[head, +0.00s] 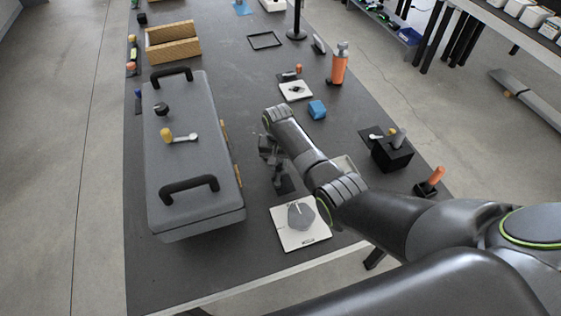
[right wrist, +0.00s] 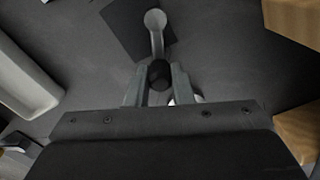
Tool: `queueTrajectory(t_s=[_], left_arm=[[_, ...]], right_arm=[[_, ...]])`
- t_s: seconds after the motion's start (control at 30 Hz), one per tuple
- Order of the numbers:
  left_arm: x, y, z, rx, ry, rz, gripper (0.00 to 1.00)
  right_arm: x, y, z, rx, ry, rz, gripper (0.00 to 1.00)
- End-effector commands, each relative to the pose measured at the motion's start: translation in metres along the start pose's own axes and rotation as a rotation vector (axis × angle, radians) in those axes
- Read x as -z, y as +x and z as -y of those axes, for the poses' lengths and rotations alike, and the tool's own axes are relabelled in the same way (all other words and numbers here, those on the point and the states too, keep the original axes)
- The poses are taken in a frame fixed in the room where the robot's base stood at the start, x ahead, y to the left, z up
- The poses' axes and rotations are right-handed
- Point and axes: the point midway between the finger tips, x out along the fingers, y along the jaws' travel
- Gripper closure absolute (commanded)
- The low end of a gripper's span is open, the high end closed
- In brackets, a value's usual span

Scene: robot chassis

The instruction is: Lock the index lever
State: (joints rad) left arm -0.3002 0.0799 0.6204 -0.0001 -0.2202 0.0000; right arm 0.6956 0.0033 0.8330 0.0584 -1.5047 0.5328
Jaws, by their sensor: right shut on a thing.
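The index lever (right wrist: 156,38) shows in the right wrist view as a light grey arm with a round pivot end. It lies over a dark square plate (right wrist: 127,22) on the table. The lever's black knob (right wrist: 158,74) is at the near end of the arm. My right gripper (right wrist: 158,84) is shut on this knob, one finger on each side. In the head view my right gripper (head: 272,160) is low over the table, right of the grey case, and hides most of the lever. A dark plate (head: 285,185) shows just below it. My left gripper is not in view.
The grey case (head: 190,175) with two black handles stands close on the left. A white plate with a grey knob (head: 300,216) lies just in front. A pale tray (right wrist: 22,82) lies left in the wrist view.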

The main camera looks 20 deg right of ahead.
Motion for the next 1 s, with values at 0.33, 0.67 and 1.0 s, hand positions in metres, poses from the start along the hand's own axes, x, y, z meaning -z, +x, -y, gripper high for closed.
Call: queueTrajectory(t_s=[0.33, 0.67, 1.0], left_arm=[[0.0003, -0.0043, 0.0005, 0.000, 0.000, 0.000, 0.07], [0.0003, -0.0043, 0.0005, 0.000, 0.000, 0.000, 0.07], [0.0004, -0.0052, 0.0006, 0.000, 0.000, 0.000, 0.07]], right_arm=[[0.0002, -0.0005, 0.0045, 0.000, -0.082, -0.001, 1.00], [0.0001, -0.0005, 0.0045, 0.001, -0.081, -0.001, 0.57], [0.0005, -0.0059, 0.0046, 0.001, -0.080, -0.002, 0.57]])
